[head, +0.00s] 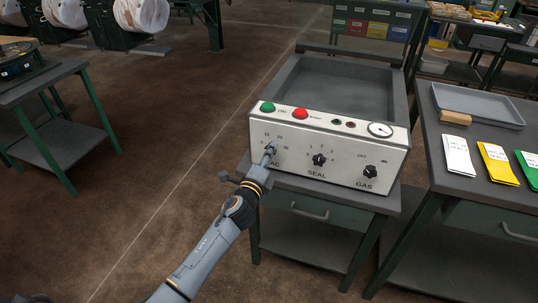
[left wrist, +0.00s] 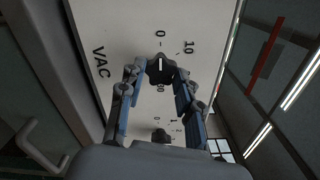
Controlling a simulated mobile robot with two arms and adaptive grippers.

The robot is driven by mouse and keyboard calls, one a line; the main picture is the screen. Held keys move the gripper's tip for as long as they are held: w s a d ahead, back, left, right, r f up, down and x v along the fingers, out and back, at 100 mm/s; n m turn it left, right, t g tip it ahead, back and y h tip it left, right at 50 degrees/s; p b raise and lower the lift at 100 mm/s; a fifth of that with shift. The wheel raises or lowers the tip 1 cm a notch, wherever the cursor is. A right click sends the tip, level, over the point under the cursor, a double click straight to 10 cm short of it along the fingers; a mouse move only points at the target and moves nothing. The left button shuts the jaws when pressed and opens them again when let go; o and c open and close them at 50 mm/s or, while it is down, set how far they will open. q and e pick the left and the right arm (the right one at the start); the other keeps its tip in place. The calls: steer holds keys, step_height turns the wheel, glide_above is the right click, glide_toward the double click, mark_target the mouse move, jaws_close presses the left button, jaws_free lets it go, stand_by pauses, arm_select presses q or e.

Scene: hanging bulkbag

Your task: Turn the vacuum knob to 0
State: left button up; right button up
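The VAC knob (left wrist: 161,69) is a dark knob on the pale control panel (head: 330,150). In the left wrist view its white mark lies along the line between the printed 0 and 30, apparently toward the 0. My left gripper (head: 270,152) is at this knob in the head view and covers most of it. In the left wrist view the fingers of my left gripper (left wrist: 160,76) stand on either side of the knob, with a little space seeming to show; contact is unclear. My right gripper is not in view.
The SEAL knob (head: 319,160) and GAS knob (head: 369,172) sit to the right on the panel. A green button (head: 267,107), a red button (head: 300,113) and a gauge (head: 381,130) line its top. A table with packets (head: 458,155) stands at right.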

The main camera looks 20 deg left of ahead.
arm_select(q)
steer(key=o, duration=0.4)
steer(key=shift+o, duration=0.2)
steer(key=s, duration=1.2)
steer(key=shift+a, duration=0.25)
steer(key=shift+f, duration=0.1)
